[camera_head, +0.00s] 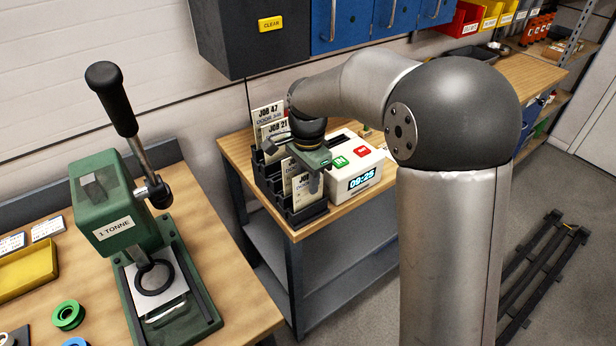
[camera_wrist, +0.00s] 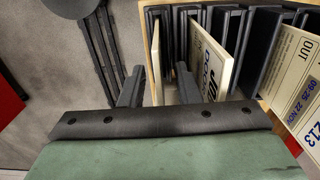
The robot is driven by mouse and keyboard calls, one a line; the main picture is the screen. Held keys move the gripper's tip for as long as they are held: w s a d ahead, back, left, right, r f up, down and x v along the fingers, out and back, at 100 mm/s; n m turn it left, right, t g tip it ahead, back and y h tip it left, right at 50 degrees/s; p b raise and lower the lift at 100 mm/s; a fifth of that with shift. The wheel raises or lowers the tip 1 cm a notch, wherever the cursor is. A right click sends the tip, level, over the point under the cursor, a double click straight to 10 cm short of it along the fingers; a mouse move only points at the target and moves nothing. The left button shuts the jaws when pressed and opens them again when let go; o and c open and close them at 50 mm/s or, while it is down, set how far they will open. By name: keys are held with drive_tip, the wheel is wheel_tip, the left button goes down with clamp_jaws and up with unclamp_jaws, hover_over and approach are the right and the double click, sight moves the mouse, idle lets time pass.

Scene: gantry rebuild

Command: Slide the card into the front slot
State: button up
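My gripper (camera_head: 313,182) is over the front end of a black slotted rack (camera_head: 306,216) on the small wooden bench. In the wrist view, its two dark fingers (camera_wrist: 159,86) are spread, with gaps beside a thin pale card (camera_wrist: 157,62) seen edge-on between them. A second card marked JOB (camera_wrist: 212,58) stands tilted just right of the right finger. In the head view, a card (camera_head: 300,190) shows at the gripper, partly hidden by it. Cards JOB 47 (camera_head: 268,112) and JOB 21 (camera_head: 275,129) stand at the rack's back. The slot bottoms are hidden.
A white time clock (camera_head: 354,165) reading 09:25 stands close to the rack's right. A green press (camera_head: 115,205) with a tall lever is on the left bench. Dark and blue cabinets (camera_head: 350,22) hang above. In the wrist view, floor lies left of the rack.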

drive_tip(key=shift+r, duration=0.1)
wheel_tip(320, 180, up, 17)
drive_tip(key=b, duration=0.1)
drive_tip(key=shift+r, duration=0.15)
drive_tip(key=shift+d, duration=0.1)
idle(0.5)
drive_tip(key=s+d+f+n, duration=0.3)
drive_tip(key=s+d+f, duration=0.2)
drive_tip(key=s, duration=0.3)
drive_tip(key=s+d+f+n, duration=0.4)
drive_tip(key=s+f, duration=0.2)
drive_tip(key=s, duration=0.3)
drive_tip(key=s+d+f+n, duration=0.4)
drive_tip(key=s+d+f, duration=0.1)
drive_tip(key=s, duration=0.4)
drive_tip(key=shift+d+f+t, duration=0.35)
drive_tip(key=shift+f+t, duration=0.05)
drive_tip(key=shift+f, duration=0.45)
